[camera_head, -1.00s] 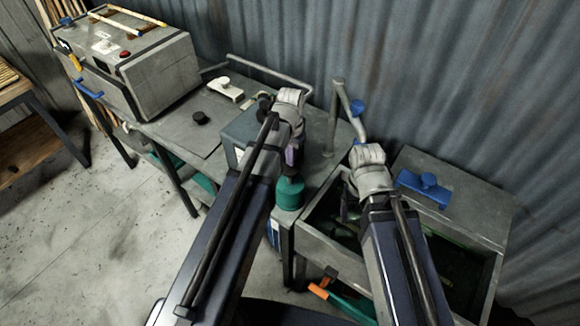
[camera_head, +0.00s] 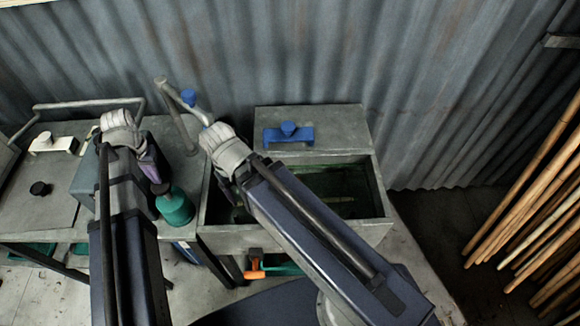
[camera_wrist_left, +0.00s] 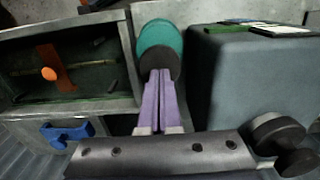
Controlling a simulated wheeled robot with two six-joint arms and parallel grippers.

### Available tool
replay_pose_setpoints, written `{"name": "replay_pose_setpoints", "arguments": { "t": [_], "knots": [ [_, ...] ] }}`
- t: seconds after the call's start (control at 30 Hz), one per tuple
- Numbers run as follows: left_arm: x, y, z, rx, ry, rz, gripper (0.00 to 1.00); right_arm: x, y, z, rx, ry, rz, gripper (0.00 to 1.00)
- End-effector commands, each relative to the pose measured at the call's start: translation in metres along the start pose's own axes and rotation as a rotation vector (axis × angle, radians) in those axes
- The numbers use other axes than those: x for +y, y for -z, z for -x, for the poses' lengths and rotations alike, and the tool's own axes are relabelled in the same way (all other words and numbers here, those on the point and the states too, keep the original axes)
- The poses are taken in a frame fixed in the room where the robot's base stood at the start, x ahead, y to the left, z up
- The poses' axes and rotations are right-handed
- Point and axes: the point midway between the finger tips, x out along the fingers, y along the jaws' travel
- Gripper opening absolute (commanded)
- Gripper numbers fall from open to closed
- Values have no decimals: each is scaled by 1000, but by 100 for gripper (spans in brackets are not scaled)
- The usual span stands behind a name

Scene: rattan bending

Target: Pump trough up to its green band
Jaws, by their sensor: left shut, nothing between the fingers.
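The grey trough (camera_head: 382,205) stands against the wall, with dark greenish contents; I cannot make out a green band or a clear water level. It also shows at the left of the left wrist view (camera_wrist_left: 125,62), with an orange strip and knob inside. A bent grey pipe (camera_head: 176,118) with a blue knob (camera_head: 188,97) rises at its back left; I cannot tell if this is the pump. My left gripper (camera_head: 152,172) has purple fingers, shut and empty, near the dark cap of a teal bottle (camera_head: 175,208). My right gripper's fingers are mostly hidden by its arm over the trough's left end.
A blue-grey box (camera_head: 90,182) stands left of the bottle, also seen in the left wrist view (camera_wrist_left: 245,85). A blue clamp-like piece (camera_head: 288,135) sits on the trough's back deck. An orange handle (camera_head: 254,270) shows below the trough. Bamboo-like poles (camera_head: 530,190) lean at the right.

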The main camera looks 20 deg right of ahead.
Motion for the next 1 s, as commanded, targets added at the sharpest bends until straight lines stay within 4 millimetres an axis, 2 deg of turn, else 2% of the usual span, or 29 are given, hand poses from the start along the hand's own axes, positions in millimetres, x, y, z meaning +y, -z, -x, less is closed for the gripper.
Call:
{"name": "replay_pose_setpoints", "arguments": {
  "t": [1.0],
  "knots": [
    [0,0,-64,0,0,0,0,-6,4,-63,0,-3,13,79]
  ]
}}
